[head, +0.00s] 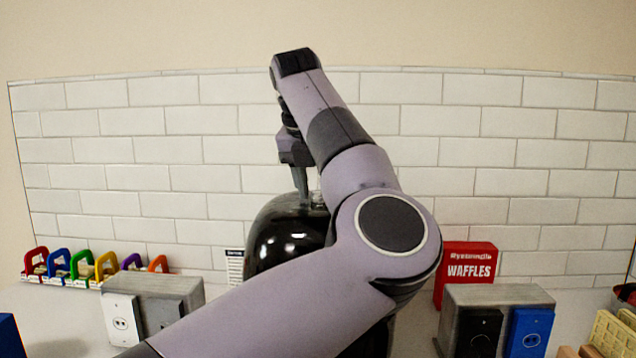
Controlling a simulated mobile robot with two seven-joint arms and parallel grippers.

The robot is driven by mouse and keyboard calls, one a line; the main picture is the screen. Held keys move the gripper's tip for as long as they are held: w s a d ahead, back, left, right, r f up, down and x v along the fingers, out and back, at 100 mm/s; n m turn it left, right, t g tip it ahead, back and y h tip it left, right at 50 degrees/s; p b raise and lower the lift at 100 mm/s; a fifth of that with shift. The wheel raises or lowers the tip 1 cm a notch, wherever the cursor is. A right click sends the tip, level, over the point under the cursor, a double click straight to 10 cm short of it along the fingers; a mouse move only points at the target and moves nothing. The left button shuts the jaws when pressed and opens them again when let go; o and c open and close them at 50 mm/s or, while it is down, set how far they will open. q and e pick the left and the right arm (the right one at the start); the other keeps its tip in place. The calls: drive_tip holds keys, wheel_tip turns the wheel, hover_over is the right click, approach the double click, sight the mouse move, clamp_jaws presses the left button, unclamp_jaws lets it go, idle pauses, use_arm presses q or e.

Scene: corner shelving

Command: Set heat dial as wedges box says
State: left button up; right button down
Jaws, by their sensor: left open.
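A glossy black rounded appliance (284,240) stands in the middle against the tiled wall. My left arm crosses in front and hides much of its right side and lower front. My left gripper (307,192) points down at the top of the appliance, its jaws open. Whether its fingers touch anything there is too small to tell. No heat dial can be made out clearly. No box reading wedges shows; a red box (467,264) reading WAFFLES stands right of my arm. My right gripper does not show.
A white printed card (235,266) stands left of the appliance. A grey block with outlet plates (155,305) is at front left, and another (495,295) at front right. Several coloured padlock-like pieces (82,268) line the back left. Yellow waffle-like pieces (612,333) lie at far right.

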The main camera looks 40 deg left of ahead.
use_arm(q)
drive_tip(key=c, duration=0.8)
drive_tip(key=shift+o, duration=0.2)
